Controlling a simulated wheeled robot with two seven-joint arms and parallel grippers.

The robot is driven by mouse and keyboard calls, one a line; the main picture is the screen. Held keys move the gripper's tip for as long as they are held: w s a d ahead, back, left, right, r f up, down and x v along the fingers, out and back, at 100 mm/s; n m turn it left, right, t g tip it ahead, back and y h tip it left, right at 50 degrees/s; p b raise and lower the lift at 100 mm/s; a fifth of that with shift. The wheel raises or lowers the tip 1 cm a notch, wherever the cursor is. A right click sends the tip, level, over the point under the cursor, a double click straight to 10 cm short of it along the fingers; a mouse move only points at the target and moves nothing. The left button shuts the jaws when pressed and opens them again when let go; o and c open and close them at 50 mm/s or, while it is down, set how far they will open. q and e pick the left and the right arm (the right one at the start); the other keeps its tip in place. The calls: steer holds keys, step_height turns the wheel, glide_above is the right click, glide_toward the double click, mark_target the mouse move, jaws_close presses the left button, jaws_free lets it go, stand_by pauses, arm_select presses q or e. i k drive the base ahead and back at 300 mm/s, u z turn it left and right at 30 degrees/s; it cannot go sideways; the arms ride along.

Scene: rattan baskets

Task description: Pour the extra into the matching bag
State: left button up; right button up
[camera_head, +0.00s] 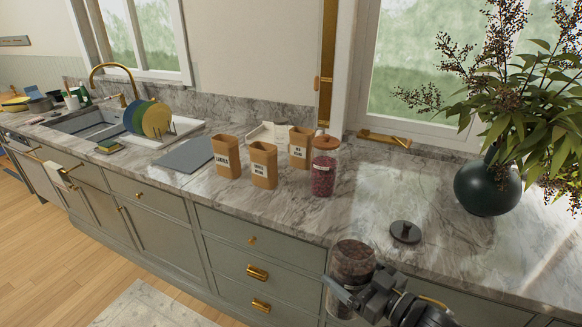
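Three brown paper bags with small labels stand on the counter: a left bag (228,148), a middle bag (263,152) and a right bag (299,137). Their labels are too small to read surely. An open glass jar (352,258) with dark brown contents is upright at the counter's front edge. My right gripper (346,293) comes in from the lower right with its fingers around the jar, apparently gripping it; the far finger is partly hidden. A dark round lid (405,232) lies on the counter. My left gripper is out of view.
A closed glass jar (323,175) with dark red contents stands right of the bags. A dark vase (487,185) with a leafy plant is at the right. A grey board (186,156) and a plate rack are left. The marble counter (290,215) is clear in front of the bags.

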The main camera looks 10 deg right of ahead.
mark_target(263, 155)
steer(key=k, duration=0.5)
steer(key=u, duration=0.65)
steer(key=i, duration=1.5)
